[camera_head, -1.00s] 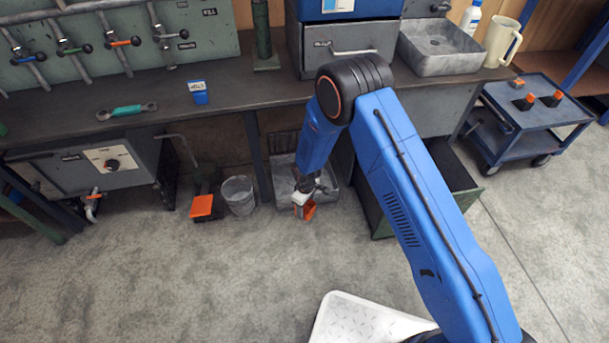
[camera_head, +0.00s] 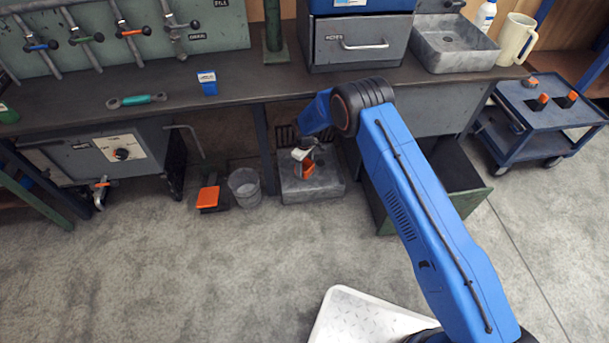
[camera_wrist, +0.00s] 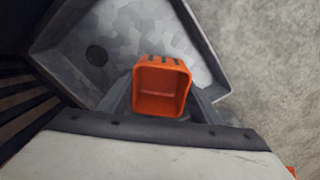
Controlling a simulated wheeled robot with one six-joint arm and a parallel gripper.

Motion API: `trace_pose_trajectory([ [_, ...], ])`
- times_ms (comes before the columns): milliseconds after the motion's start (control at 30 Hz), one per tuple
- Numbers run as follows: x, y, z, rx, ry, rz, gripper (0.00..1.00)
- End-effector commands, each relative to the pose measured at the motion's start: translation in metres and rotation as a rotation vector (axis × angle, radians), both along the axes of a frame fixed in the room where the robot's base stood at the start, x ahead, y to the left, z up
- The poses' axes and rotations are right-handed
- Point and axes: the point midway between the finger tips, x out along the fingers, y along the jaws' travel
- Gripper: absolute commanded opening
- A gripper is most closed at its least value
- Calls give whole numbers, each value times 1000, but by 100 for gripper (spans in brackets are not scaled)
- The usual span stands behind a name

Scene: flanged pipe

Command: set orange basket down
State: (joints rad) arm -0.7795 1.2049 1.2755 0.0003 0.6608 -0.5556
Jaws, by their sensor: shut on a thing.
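The orange basket (camera_wrist: 161,90) is a small open-topped square box with dark slots along one rim. My gripper (camera_wrist: 161,104) is shut on it, with a grey finger on each side. In the head view the basket (camera_head: 308,170) shows small below my gripper (camera_head: 304,160), over the grey floor basin (camera_head: 312,190) under the bench. In the wrist view the basin (camera_wrist: 140,35) lies behind the basket, with a dark round drain hole left of it. I cannot tell whether the basket touches the basin.
A clear bucket (camera_head: 244,187) and an orange pedal (camera_head: 208,197) stand left of the basin. A green open bin (camera_head: 440,190) stands to its right. The bench edge (camera_head: 200,120) overhangs from behind. A dark slatted grate (camera_wrist: 25,95) lies beside the basin.

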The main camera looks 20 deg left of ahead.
Motion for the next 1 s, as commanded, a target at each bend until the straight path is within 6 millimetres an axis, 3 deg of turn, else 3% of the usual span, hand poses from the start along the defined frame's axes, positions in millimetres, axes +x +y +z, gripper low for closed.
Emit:
trace_pose_trajectory([
  [200, 3, 2, -24, -1, 0, 0, 36],
  [467, 3, 2, -39, -1, 1, 0, 36],
  [667, 3, 2, -66, -1, 1, 0, 36],
  [1000, 6, 4, -70, 0, 0, 0, 36],
])
